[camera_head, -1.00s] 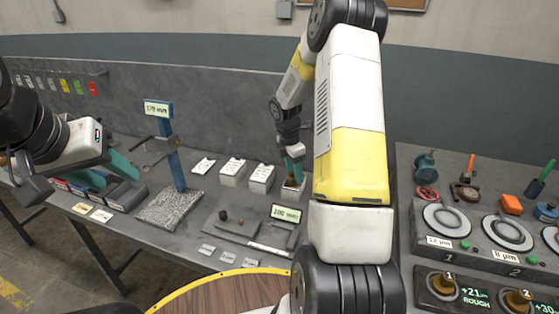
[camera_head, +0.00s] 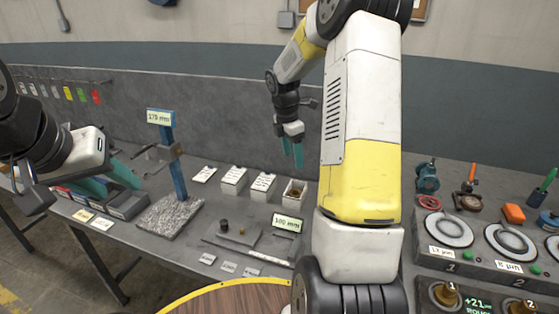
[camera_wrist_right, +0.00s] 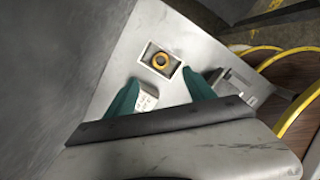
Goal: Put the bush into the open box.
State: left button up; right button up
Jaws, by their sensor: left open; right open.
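The open box (camera_head: 293,191) is a small white box on the grey bench, at the right end of a row of white boxes. A brass-coloured ring-shaped bush (camera_wrist_right: 161,60) lies inside the open box (camera_wrist_right: 149,69) in the right wrist view. My right gripper (camera_head: 293,163) is above and behind the box in the head view, its teal fingers apart and empty. In the right wrist view the same fingers (camera_wrist_right: 166,100) stand open with the box beyond them. My left gripper (camera_head: 127,178) is at the left, its teal fingers over the bench, with nothing seen in it.
A height gauge (camera_head: 177,170) on a granite plate stands further left. A display reading 100 mm (camera_head: 287,223) stands in front.

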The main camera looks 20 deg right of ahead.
jog(key=s+a+r+m+t+y, duration=0.1)
jog(key=s+a+r+m, duration=0.3)
jog(key=r, duration=0.3)
jog(key=s+a+r+m+t, duration=0.2)
jog(key=s+a+r+m, duration=0.15)
jog(key=s+r, duration=0.35)
jog(key=s+a+r+m+t+y, duration=0.1)
jog(key=s+a+m, duration=0.1)
jog(key=s+m, duration=0.3)
jog(key=s+a+r+m+t+y, duration=0.2)
jog(key=s+m, duration=0.4)
jog(key=s, duration=0.4)
jog(key=shift+s+a, duration=0.2)
jog(key=shift+a, duration=0.6)
